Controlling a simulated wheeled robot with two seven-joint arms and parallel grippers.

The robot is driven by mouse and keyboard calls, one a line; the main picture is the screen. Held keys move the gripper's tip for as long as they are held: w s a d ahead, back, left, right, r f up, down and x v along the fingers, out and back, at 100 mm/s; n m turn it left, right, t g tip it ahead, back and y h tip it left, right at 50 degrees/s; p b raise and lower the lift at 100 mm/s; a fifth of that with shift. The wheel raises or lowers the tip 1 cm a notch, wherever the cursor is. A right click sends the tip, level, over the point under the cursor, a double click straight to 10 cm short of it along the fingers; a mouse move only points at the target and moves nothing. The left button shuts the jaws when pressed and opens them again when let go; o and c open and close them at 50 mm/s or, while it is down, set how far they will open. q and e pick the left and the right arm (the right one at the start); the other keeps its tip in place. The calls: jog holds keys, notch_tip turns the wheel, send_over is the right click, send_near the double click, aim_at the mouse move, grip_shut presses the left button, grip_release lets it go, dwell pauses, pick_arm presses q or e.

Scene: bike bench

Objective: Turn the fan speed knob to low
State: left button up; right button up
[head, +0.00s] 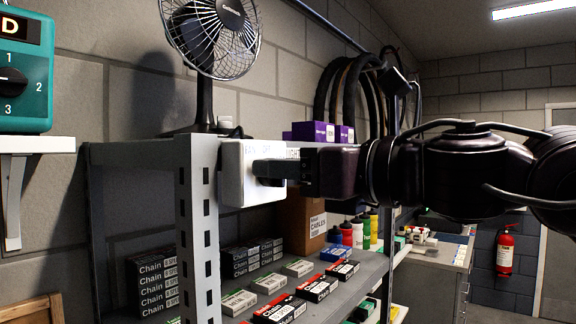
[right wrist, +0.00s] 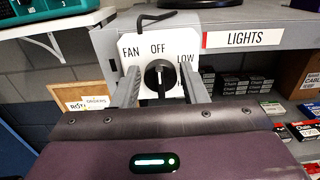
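The fan speed knob (right wrist: 152,78) is black with a white pointer mark. It sits on a white switch plate marked FAN, OFF and LOW, and the mark points up toward OFF. LOW is up and to the right of the knob. In the head view the white switch box (head: 236,180) is on the front of the shelf, and the knob is hidden by my gripper. My right gripper (right wrist: 160,90) is open, its fingers on either side of the knob with a visible gap on each side. It also shows in the head view (head: 262,169). My left gripper is out of view.
A desk fan (head: 215,35) stands behind the switch box. A LIGHTS label (right wrist: 245,38) is on the shelf edge to the right. A teal dial box (head: 25,75) sits on a wall shelf at left. Boxes (head: 268,283) fill the lower shelf.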

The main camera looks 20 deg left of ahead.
jog(key=c, duration=0.6)
